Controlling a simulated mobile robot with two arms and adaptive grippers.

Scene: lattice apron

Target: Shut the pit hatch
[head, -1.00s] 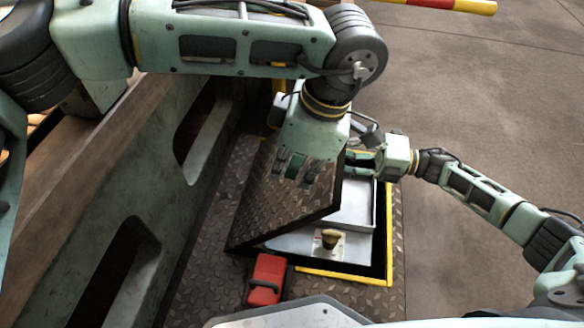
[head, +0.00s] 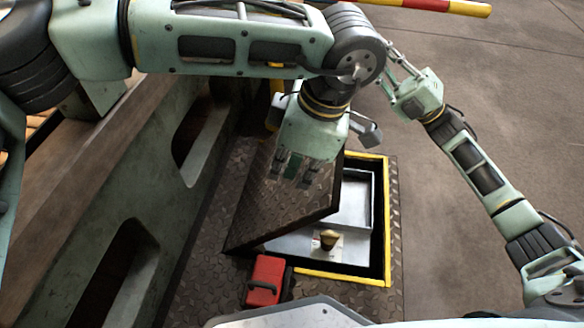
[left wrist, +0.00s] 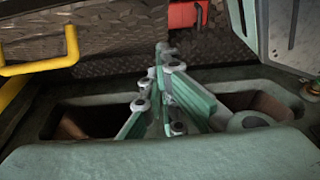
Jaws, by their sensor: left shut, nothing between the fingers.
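The pit hatch lid (head: 270,213), a dark tread-plate panel, stands tilted up on the left side of the pit, partly open. The pit (head: 385,230) has a yellow rim and holds a pale metal tray (head: 358,203) and a brass-coloured knob (head: 329,238). My left gripper (head: 297,180) is shut and empty, in front of the lid's face in the head view; I cannot tell whether it touches. Its closed fingers (left wrist: 164,55) also show in the left wrist view. My right gripper (head: 385,66) is open and empty, beyond the pit's far right corner, apart from the lid.
A red box (head: 266,281) with a dark handle sits at the pit's near left corner. A green-grey slotted frame (head: 165,190) runs along the left. A red and yellow bar (head: 435,5) crosses the top. The floor (head: 480,90) on the right is clear.

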